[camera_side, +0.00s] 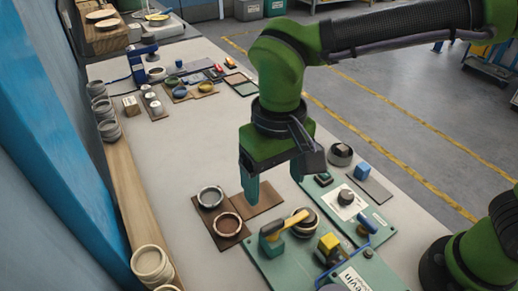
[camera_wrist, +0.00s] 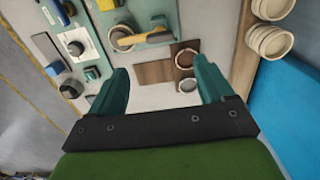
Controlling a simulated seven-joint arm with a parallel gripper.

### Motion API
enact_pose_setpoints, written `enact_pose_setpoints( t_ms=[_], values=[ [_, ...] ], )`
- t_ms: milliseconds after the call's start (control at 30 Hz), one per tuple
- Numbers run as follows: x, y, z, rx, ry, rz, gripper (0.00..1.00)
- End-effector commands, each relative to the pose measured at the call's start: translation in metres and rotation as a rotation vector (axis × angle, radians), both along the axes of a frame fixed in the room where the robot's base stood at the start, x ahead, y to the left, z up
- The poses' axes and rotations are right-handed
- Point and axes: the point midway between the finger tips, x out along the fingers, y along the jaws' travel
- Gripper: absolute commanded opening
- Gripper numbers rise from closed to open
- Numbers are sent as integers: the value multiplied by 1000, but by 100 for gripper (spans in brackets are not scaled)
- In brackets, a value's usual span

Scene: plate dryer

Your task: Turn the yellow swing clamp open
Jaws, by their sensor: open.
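The yellow swing clamp (camera_side: 288,223) sits on a teal-green plate (camera_side: 262,262) at the front of the table. Its yellow arm slants up to the right from a teal block, beside or partly over a dark round part (camera_side: 305,226). In the wrist view the yellow arm (camera_wrist: 133,40) lies ahead of and slightly left of my fingers. My gripper (camera_side: 273,183) is open and empty, pointing down above the table behind the clamp, apart from it. In the wrist view the gap between my fingertips (camera_wrist: 163,72) shows bare table and brown mats.
Brown mats (camera_side: 258,198) with two round metal rings (camera_side: 211,197) lie left of the clamp. A knob panel (camera_side: 346,201) is behind. Stacked bowls (camera_side: 151,264) stand on the left ledge.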

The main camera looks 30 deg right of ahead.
Motion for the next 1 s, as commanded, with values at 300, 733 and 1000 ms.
enact_pose_setpoints(
  t_ms=[300, 733, 1000],
  values=[
    [-1, -1, -72, -3, 3, 1, 81],
    [0, 0, -120, 1, -1, 0, 81],
    [0, 0, -121, 1, -1, 0, 81]
  ],
)
